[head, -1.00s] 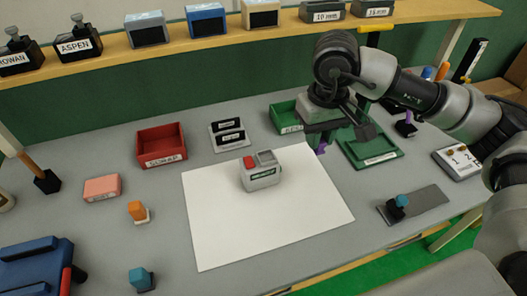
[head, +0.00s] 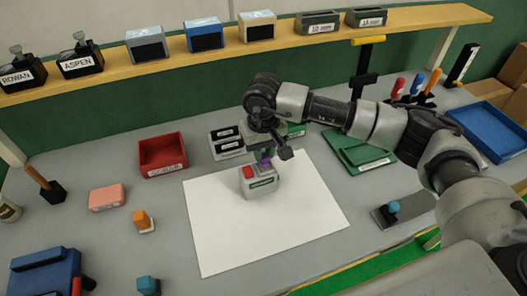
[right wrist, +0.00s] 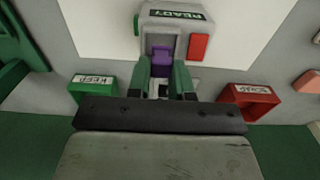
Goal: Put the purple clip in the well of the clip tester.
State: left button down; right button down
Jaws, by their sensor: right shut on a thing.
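The clip tester (head: 262,187) is a small grey box with a red button (head: 248,172) and a label; it stands on the white sheet. In the right wrist view the tester (right wrist: 150,22) reads READY. My right gripper (head: 264,153) points down over the tester's right part, where the well is. Its green fingers are shut on the purple clip (right wrist: 161,57), which also shows in the head view (head: 265,161). The clip is at the well's opening; I cannot tell how deep it sits. The well is mostly hidden. My left gripper is out of view.
The green KEEP bin (right wrist: 92,90) is behind my gripper. The white sheet (head: 220,235) is clear in front of the tester.

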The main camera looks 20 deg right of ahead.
jog(key=shift+f, duration=0.65)
jog(key=shift+w+f, duration=0.1)
jog(key=shift+f, duration=0.4)
jog(key=c, duration=1)
grip_release()
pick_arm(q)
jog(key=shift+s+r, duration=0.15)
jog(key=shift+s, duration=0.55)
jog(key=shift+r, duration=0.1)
pick_arm(e)
jog(key=shift+r, duration=0.1)
